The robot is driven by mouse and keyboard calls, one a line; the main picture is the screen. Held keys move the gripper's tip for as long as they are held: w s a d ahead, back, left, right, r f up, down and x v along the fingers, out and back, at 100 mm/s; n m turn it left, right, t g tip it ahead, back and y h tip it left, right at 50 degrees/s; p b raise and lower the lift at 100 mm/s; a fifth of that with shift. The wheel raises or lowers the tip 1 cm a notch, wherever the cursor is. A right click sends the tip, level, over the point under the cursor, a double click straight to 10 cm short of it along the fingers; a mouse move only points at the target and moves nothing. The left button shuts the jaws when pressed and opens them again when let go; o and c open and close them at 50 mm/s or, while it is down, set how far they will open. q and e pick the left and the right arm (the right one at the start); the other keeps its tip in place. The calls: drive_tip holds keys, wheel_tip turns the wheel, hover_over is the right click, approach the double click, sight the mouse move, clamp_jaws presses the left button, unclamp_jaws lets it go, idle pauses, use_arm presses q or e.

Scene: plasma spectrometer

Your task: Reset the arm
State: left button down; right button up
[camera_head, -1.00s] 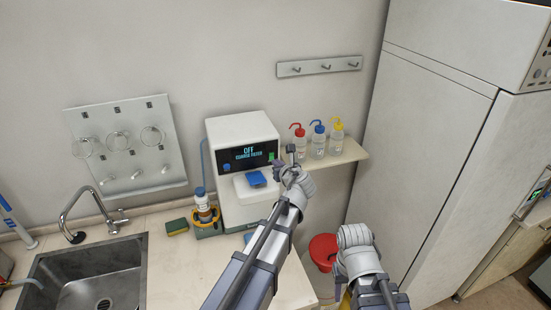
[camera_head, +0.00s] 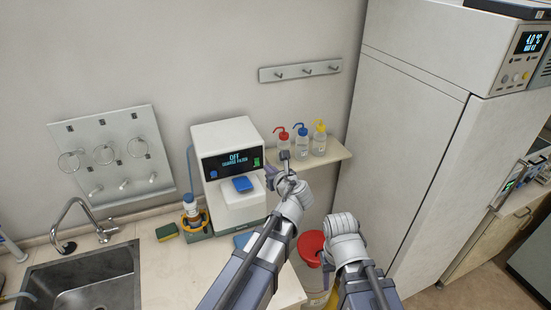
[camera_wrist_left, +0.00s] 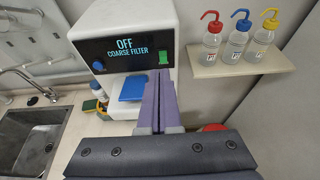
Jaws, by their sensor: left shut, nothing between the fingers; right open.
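My left gripper (camera_head: 270,174) is in front of the right side of the white spectrometer (camera_head: 226,137). In the left wrist view its two purple fingers (camera_wrist_left: 160,95) lie together, shut with nothing between them, just right of the blue pad. They point toward the machine front, near the green switch (camera_wrist_left: 163,57). The display reads OFF, COARSE FILTER (camera_wrist_left: 124,48). The blue pad (camera_head: 243,184) sits on the machine's front ledge. A blue button (camera_wrist_left: 98,66) is left of the display. Of my right arm only the pale wrist links show; its gripper is hidden.
Red, blue and yellow-capped wash bottles (camera_head: 301,142) stand on a small shelf (camera_head: 320,158) close right of my left gripper. A sink (camera_head: 83,280) and a sponge (camera_head: 166,231) are left. A red-topped container (camera_head: 311,247) is near my right arm. A tall white cabinet (camera_head: 410,130) stands right.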

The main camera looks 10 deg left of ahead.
use_arm(q)
drive_tip(key=s+d+f+n+g+h+b, duration=0.2)
drive_tip(key=s+d+f+n+g+b, duration=0.2)
drive_tip(key=s+f+n+b, duration=0.3)
drive_tip(key=s+d+f+n+g+h+b, duration=0.2)
drive_tip(key=s+d+f+n+g+b, duration=0.2)
drive_tip(key=f, duration=1.2)
drive_tip(key=s+d+f+n+g+h+b, duration=0.2)
drive_tip(key=s+d+f+n+g+b, duration=0.1)
drive_tip(key=s+f+n+b, duration=0.7)
drive_tip(key=s+d+f+n, duration=0.1)
drive_tip(key=s+f+n, duration=0.1)
drive_tip(key=s+n, duration=0.2)
drive_tip(key=shift+s+f+g+h, duration=0.15)
drive_tip(key=shift+f+g+h, duration=0.15)
drive_tip(key=shift+g, duration=0.1)
